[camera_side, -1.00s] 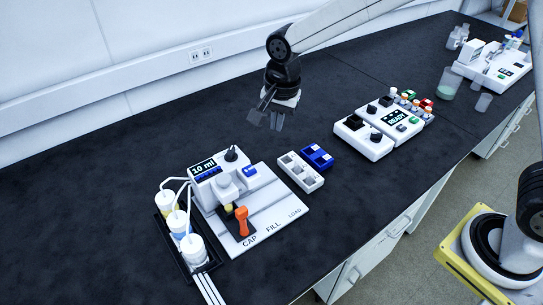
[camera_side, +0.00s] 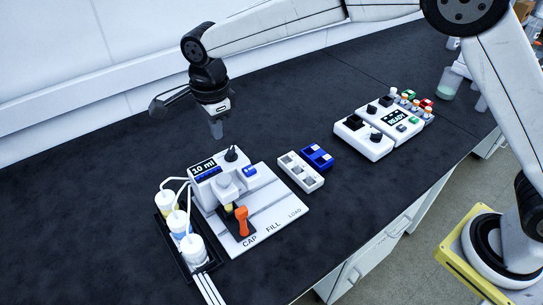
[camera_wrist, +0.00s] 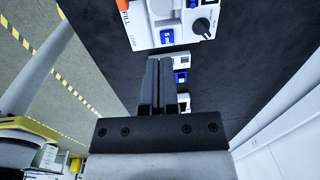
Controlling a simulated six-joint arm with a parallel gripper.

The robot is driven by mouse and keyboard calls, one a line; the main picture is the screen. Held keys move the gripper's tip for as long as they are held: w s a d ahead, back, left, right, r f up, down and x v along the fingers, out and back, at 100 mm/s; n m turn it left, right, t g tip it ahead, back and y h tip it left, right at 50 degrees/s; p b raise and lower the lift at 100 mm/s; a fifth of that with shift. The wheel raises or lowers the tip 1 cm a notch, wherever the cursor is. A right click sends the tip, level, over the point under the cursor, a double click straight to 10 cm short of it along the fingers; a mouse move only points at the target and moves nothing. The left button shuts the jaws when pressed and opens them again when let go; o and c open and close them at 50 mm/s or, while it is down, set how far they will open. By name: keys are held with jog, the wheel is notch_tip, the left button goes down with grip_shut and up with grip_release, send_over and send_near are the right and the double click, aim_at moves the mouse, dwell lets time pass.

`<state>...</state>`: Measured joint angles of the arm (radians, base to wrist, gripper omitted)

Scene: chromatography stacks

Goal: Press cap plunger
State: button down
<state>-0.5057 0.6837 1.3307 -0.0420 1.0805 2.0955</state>
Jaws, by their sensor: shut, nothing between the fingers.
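The filling station (camera_side: 262,203) is a white plate marked CAP, FILL and LOAD, with a "10 ml" display block at its back. In the wrist view, part of the station (camera_wrist: 170,22) shows at the top, with the orange part (camera_wrist: 123,4) cut off at the edge. My gripper (camera_side: 217,132) is shut and empty, pointing down, above and behind the station, apart from it. In the wrist view my two fingers (camera_wrist: 158,82) lie together.
A dark rack with several white-capped bottles (camera_side: 190,250) and tubing stands left of the station. A small white rack (camera_side: 300,171) and a blue rack (camera_side: 316,156) lie to its right. A white "READY" device (camera_side: 378,130) stands farther right. Black bench behind is clear.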

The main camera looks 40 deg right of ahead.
aim_at(224, 180)
jog(key=shift+f, duration=0.1)
dwell(0.3)
jog(key=f, duration=1.3)
jog(key=shift+w+d+f, duration=0.1)
jog(key=shift+w+f, duration=0.3)
jog(key=shift+f, duration=1.05)
jog(key=shift+r, duration=0.1)
notch_tip(224, 180, up, 14)
jog(key=shift+s+r, duration=0.15)
jog(key=shift+s, duration=0.25)
dwell(0.5)
